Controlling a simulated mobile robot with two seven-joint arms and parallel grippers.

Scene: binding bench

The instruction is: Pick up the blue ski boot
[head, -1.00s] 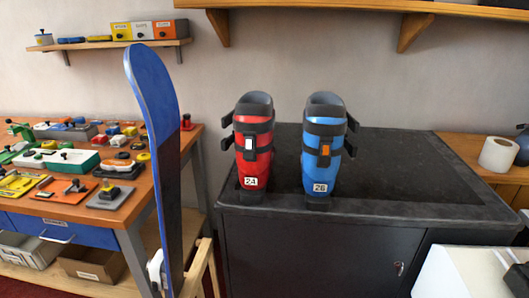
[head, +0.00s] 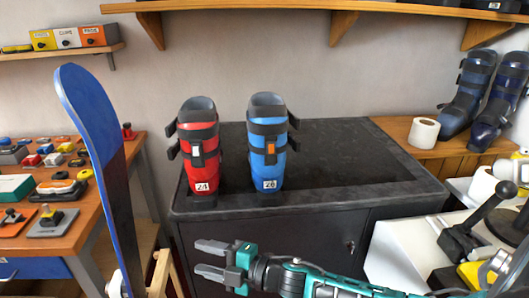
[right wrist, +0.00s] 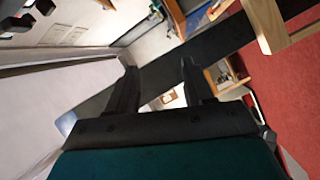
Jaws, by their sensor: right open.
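The blue ski boot (head: 267,155) stands upright on the dark cabinet top, with black straps, an orange buckle and a label that reads 26 or 28. A red ski boot (head: 200,165) labelled 24 stands just left of it. My right gripper (head: 197,257) is open and empty in front of the cabinet, below and to the left of the blue boot and apart from it. In the right wrist view its two dark fingers (right wrist: 160,78) are spread with nothing between them. The boots cannot be made out in that view. My left gripper is not in view.
The black cabinet (head: 375,165) has clear top space right of the boots. A paper roll (head: 423,132) and dark blue boots (head: 468,100) sit at right. A shelf (head: 240,5) hangs above.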

